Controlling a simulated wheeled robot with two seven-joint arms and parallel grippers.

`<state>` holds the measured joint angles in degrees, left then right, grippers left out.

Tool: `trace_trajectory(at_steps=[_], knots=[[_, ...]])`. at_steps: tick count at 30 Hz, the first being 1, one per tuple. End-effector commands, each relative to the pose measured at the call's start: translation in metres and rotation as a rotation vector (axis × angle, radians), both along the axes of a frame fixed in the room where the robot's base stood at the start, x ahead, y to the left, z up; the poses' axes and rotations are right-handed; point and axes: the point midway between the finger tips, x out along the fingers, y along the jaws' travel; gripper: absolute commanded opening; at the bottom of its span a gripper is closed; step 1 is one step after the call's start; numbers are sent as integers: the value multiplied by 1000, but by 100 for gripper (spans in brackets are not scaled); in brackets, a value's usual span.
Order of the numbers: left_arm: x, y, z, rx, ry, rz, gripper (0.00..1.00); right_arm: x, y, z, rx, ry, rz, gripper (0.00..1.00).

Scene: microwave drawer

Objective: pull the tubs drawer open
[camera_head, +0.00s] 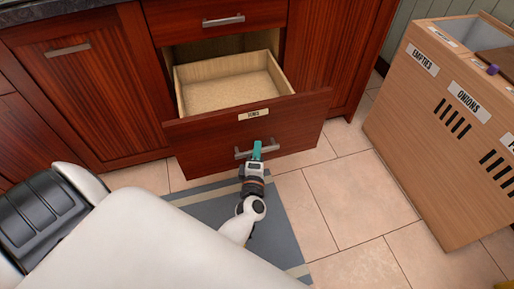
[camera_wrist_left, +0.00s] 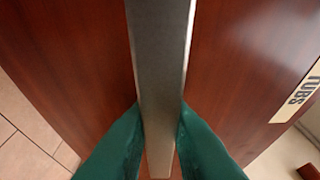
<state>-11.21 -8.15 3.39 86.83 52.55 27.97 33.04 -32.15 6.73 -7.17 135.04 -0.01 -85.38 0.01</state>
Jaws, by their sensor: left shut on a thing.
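The tubs drawer (camera_head: 205,143) is a dark red wooden drawer low in the cabinet, and it stands pulled out. Its pale inside (camera_head: 225,92) shows and looks empty. A label (camera_head: 253,115) sits on its front and reads TUBS in the left wrist view (camera_wrist_left: 297,92). The drawer's silver bar handle (camera_head: 270,147) runs across the front. My left gripper (camera_head: 256,150), with teal fingers, is shut on the handle; the wrist view shows the bar (camera_wrist_left: 160,60) between both fingers (camera_wrist_left: 158,135). My right gripper is not in view.
A closed drawer (camera_head: 215,20) is above, with a closed cabinet door (camera_head: 95,85) at left. A wooden bin unit (camera_head: 435,130) labelled EMPTIES and ONIONS stands at right. A grey mat (camera_head: 275,220) lies on the tiled floor (camera_head: 345,200). Bare floor lies between drawer and bins.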

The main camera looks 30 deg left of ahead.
Motion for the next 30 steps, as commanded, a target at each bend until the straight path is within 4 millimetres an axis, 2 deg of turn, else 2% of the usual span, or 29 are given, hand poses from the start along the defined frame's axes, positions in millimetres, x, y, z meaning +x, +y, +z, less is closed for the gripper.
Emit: trace_trajectory(at_steps=[2, 3, 6, 17, 21, 30], knots=[[0, 0, -1, 0, 1, 1, 0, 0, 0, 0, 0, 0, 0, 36], [0, 0, -1, 0, 1, 1, 21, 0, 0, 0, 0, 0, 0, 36], [0, 1, -1, 0, 1, 1, 38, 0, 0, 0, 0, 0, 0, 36], [-5, -2, 0, 0, 2, 0, 38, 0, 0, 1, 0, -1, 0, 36], [-23, -11, 0, -1, 4, 0, 38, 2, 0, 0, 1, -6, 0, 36], [-62, -31, -1, 0, 2, 1, 38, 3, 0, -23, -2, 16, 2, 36]])
